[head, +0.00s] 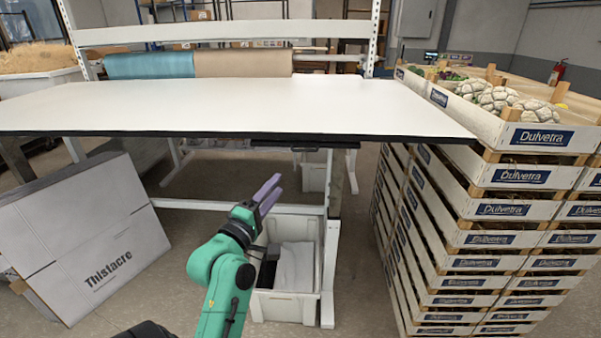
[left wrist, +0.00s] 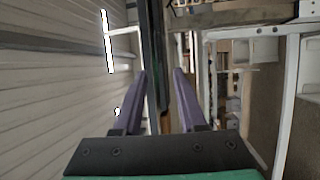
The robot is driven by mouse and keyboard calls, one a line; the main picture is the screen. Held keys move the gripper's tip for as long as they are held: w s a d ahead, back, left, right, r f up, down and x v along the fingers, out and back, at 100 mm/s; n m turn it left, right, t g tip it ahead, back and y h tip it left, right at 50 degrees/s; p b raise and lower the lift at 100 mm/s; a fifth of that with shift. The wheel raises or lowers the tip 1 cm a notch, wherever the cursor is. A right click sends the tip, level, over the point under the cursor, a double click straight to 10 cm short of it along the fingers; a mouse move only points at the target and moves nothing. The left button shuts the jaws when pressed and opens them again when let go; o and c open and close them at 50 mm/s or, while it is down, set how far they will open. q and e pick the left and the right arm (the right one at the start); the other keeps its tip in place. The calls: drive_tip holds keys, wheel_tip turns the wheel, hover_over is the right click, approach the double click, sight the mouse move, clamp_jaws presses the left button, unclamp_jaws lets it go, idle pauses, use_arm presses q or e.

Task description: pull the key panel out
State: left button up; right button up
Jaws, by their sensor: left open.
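The key panel (head: 304,145) seems to be the thin dark slab under the front edge of the white table (head: 240,105). My left gripper (head: 275,188) has purple fingers, open and empty. In the head view it is below and left of the panel, in front of the table frame. In the left wrist view, a dark upright edge (left wrist: 155,50) lines up with the gap between the open fingers (left wrist: 160,85). I cannot tell whether this is the panel or the table edge, or how far off it is. My right gripper is out of view.
A white bin (head: 285,306) stands on the floor under the table, behind my left arm. Stacked Dulvetra crates (head: 480,237) with cauliflowers on top stand at the right. A large Thistacre carton (head: 85,240) leans at the left. A table leg (head: 330,262) stands right of my arm.

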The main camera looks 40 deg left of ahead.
use_arm(q)
drive_tip(key=p, duration=0.3)
approach(303, 151)
drive_tip(key=w+r, duration=0.1)
drive_tip(key=w, duration=0.3)
drive_tip(key=x, duration=0.3)
drive_tip(key=a+x, duration=0.1)
drive_tip(key=shift+w+a+f+p, duration=0.1)
drive_tip(key=shift+w+f+p, duration=0.15)
drive_tip(key=shift+w+p, duration=0.05)
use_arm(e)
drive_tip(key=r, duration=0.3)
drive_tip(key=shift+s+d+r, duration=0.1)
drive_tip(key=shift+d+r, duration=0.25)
use_arm(q)
clamp_jaws()
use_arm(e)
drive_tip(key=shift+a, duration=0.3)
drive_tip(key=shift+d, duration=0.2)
